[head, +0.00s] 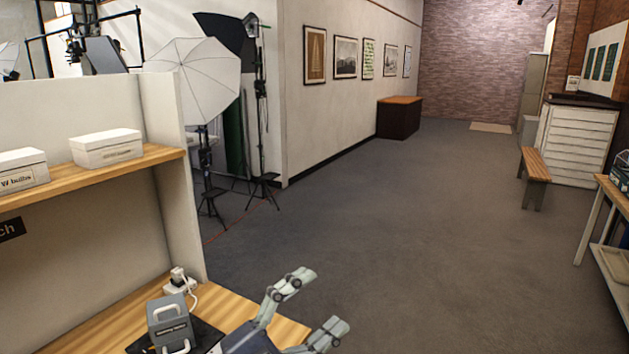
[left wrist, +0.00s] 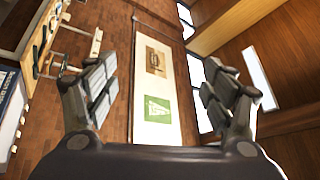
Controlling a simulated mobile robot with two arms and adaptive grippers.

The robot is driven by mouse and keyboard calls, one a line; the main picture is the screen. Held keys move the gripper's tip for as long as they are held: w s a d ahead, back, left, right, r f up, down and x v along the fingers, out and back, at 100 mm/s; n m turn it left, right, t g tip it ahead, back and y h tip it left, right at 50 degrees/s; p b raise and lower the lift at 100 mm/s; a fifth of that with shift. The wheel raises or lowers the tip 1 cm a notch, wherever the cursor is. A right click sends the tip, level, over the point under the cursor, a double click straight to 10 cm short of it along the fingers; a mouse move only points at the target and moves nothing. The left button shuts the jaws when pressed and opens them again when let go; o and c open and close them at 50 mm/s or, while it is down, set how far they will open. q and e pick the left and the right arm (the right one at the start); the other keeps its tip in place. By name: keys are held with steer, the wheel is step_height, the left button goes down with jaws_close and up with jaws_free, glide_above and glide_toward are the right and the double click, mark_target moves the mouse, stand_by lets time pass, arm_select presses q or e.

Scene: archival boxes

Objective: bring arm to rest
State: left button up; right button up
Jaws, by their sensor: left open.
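My left gripper (head: 318,305) shows at the bottom of the head view, in front of the right end of the wooden desk. Its two fingers are spread apart with nothing between them. In the left wrist view the same gripper (left wrist: 160,95) is open and empty. Beyond its fingers a pale panel with a brown and a green picture (left wrist: 158,108) shows on a brown wall. My right gripper is in neither view.
The wooden desk (head: 245,320) holds a grey handled device (head: 170,322) and a white plug block (head: 178,284). White boxes (head: 106,150) stand on the shelf (head: 95,178) above. A bench (head: 535,165) stands at right. The grey floor (head: 400,220) is clear.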

arm_select(q)
steer(key=w+a+f+n+t+y, duration=0.1)
steer(key=a+f+n+t+y, duration=0.2)
steer(key=a+f+n+y, duration=0.45)
steer(key=w+a+f+n+t+y, duration=0.15)
steer(key=a+f+n+y, duration=0.25)
steer(key=a+n+y, duration=0.6)
steer(key=s+a+f+n+g+y, duration=0.2)
steer(key=s+a+f+n+g, duration=0.15)
steer(key=s+f, duration=0.5)
steer(key=s+f+g+h, duration=0.1)
steer(key=s+f+g, duration=0.45)
steer(key=s, duration=0.45)
steer(key=s+f+g+h, duration=0.1)
steer(key=s+f+g, duration=0.5)
steer(key=s, duration=0.4)
step_height(320, 180, down, 28)
steer(key=s+a+f, duration=0.2)
steer(key=s+f, duration=1.3)
steer(key=s, duration=0.2)
steer(key=shift+s+a+f+g+y, duration=0.3)
steer(key=shift+a+g+y, duration=0.05)
steer(key=shift+a+g, duration=0.1)
